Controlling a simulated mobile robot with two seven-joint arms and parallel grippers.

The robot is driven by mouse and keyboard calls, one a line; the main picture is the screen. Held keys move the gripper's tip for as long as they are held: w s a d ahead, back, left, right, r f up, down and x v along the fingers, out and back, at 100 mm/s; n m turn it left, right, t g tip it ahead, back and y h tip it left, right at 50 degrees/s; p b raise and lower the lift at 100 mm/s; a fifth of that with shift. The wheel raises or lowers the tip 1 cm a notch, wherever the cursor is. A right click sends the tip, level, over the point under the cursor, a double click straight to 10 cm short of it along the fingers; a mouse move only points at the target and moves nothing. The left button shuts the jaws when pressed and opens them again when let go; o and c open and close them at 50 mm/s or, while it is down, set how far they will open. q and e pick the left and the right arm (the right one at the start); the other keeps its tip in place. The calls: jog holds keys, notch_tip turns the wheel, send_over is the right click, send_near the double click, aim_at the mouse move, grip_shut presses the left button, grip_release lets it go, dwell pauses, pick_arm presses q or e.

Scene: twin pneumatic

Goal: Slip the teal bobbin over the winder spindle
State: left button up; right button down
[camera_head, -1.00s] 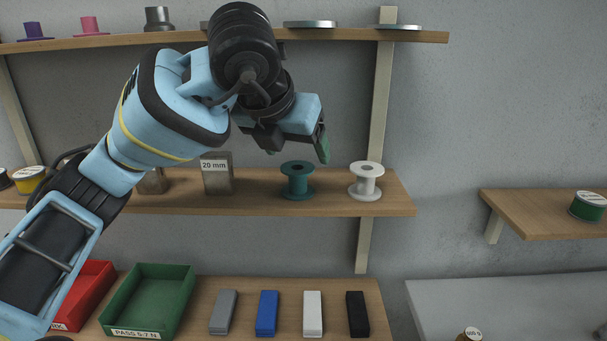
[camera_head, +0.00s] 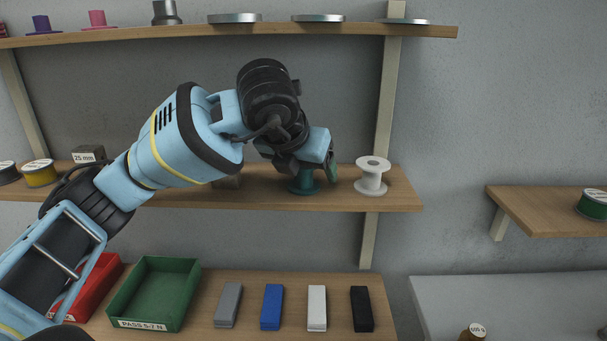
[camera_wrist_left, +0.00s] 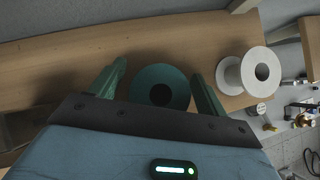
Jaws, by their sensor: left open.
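The teal bobbin (camera_head: 304,187) stands upright on the middle wooden shelf, its upper part hidden behind my left gripper in the head view. In the left wrist view the teal bobbin (camera_wrist_left: 160,87) lies between the two green fingers, with a gap on each side. My left gripper (camera_head: 310,170) is open around it; its fingers also show in the left wrist view (camera_wrist_left: 157,85). The winder spindle cannot be made out in these frames. My right gripper is not in view.
A white spool (camera_head: 372,176) stands close to the right of the teal bobbin. The upper shelf (camera_head: 340,30) runs above the arm. Below are a green bin (camera_head: 153,291) and several coloured blocks. A separate shelf (camera_head: 545,212) is at the right.

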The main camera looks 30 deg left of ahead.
pick_arm(q)
jog(key=shift+c, duration=0.4)
jog(key=c, duration=1)
jog(key=shift+r, duration=0.1)
jog(key=shift+r, duration=0.55)
jog(key=shift+d+r, duration=0.25)
jog(key=shift+r, duration=0.9)
jog(key=shift+s+d+r+b, duration=0.2)
jog(key=shift+s+d, duration=0.7)
jog(key=shift+d, duration=1.55)
jog(key=shift+s+d+r+b, duration=0.2)
jog(key=shift+s+d, duration=0.7)
jog(key=shift+d, duration=1.55)
jog(key=shift+s+d+r, duration=0.25)
jog(key=shift+s+d, duration=0.65)
jog(key=shift+d, duration=1.55)
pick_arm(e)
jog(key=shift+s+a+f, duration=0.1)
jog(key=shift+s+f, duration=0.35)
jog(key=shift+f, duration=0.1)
